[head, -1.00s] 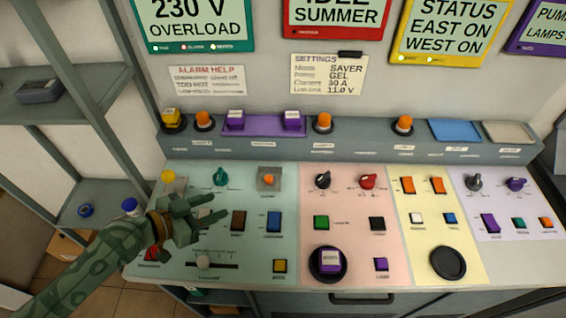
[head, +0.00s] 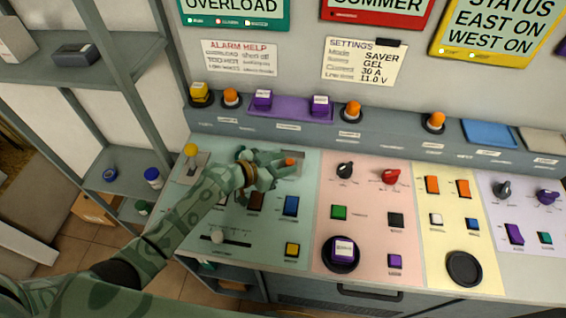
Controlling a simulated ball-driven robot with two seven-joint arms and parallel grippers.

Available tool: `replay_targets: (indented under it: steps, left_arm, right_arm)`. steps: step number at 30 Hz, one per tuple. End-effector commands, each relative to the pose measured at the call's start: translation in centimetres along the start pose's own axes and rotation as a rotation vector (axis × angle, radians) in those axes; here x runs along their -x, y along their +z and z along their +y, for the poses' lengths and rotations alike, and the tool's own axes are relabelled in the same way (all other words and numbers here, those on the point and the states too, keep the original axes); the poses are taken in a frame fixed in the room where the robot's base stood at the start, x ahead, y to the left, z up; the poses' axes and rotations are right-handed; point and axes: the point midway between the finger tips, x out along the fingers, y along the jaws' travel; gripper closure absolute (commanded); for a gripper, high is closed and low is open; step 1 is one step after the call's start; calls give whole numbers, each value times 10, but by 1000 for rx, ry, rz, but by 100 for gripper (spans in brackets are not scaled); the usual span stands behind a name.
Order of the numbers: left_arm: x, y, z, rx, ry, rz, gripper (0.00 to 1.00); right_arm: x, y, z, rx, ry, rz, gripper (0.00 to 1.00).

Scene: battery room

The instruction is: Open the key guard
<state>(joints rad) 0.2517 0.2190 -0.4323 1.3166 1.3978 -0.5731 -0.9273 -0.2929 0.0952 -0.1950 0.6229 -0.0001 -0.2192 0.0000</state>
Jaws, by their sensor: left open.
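My left gripper (head: 288,170) is open over the upper part of the green panel (head: 262,212). Its fingers point right, at the grey square fitting (head: 300,158) that I take for the key guard. An orange part (head: 290,161) shows in the middle of that fitting, between or just behind the fingers. The gripper hides the fitting's lower left side, so I cannot tell whether the fingers touch it or whether the guard is lifted. My right gripper is not in view.
Below the gripper are a blue rocker switch (head: 291,206), a brown one (head: 257,200) and a slider (head: 218,237). A yellow-knobbed lever (head: 190,150) stands to the left. A black dial (head: 345,170) is to the right. A ledge with orange lamps (head: 352,111) runs behind.

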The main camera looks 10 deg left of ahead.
Motion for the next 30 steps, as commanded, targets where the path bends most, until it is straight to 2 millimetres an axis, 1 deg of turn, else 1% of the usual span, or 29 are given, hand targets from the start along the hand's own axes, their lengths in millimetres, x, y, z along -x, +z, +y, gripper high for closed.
replay_targets:
  steps: [3,8,9,11,12,13,14,19,23,30]
  left_arm:
    - [-3,-1,0,0,0,1,58]
    - [-3,-1,0,0,0,1,58]
    - [-3,-1,0,0,0,1,61]
    - [-3,-1,0,0,0,1,78]
    - [-3,-1,0,0,0,1,89]
    - [-3,-1,0,0,0,1,97]
    - [-3,-1,0,0,0,1,100]
    - [-2,-1,0,2,1,-2,100]
    - [-2,-4,-1,15,6,-19,100]
    - [-1,-16,-6,91,39,-106,100]
  right_arm:
    - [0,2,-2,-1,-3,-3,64]
    - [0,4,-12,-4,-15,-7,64]
    - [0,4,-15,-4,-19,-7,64]
    - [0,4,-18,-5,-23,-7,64]
    - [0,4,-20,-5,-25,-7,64]
    - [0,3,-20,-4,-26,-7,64]
    - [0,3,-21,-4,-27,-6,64]
    - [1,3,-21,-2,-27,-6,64]
    - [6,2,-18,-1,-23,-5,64]
    - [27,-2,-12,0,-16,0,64]
